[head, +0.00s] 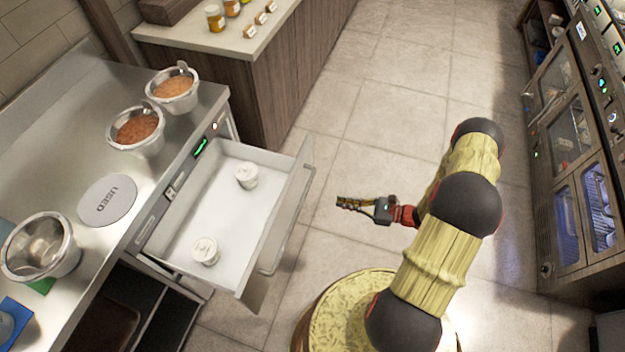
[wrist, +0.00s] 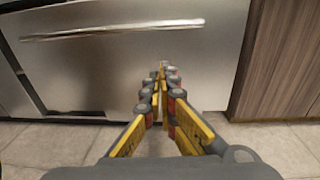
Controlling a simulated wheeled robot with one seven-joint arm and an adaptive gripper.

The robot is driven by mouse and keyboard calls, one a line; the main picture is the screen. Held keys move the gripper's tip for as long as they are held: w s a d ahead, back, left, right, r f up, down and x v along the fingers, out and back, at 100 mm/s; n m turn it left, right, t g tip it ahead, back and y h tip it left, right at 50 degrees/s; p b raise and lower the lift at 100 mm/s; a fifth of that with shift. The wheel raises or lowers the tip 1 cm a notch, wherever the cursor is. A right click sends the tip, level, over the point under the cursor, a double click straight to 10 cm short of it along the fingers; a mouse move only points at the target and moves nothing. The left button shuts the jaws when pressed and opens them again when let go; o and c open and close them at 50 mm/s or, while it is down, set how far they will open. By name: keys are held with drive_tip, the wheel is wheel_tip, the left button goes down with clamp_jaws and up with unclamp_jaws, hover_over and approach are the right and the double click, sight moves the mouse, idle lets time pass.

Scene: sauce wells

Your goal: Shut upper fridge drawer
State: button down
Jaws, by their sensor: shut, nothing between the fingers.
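The upper fridge drawer (head: 222,218) is pulled out from under the steel counter in the head view. In the wrist view a steel front (wrist: 130,70) with a bar handle (wrist: 112,31) faces my gripper. My gripper (head: 342,201) is shut and empty, to the right of the drawer front in the head view, apart from it. Its fingertips also show in the wrist view (wrist: 163,68), pointing at the steel front.
A wooden counter (head: 265,85) with jars stands behind. Glass-fronted appliances (head: 575,150) stand at right. Tiled floor (head: 370,110) lies open between.

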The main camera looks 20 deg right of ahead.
drive_tip(key=w+d+r+t, duration=0.2)
drive_tip(key=b, duration=0.3)
approach(300, 181)
drive_tip(key=shift+g, duration=0.3)
drive_tip(key=x, duration=0.4)
drive_tip(key=r+x, duration=0.1)
drive_tip(key=x, duration=0.1)
drive_tip(key=shift+w+a, duration=0.15)
drive_tip(key=shift+a, duration=0.15)
drive_tip(key=shift+a+m, duration=0.1)
drive_tip(key=shift+m, duration=0.2)
drive_tip(key=shift+w, duration=0.1)
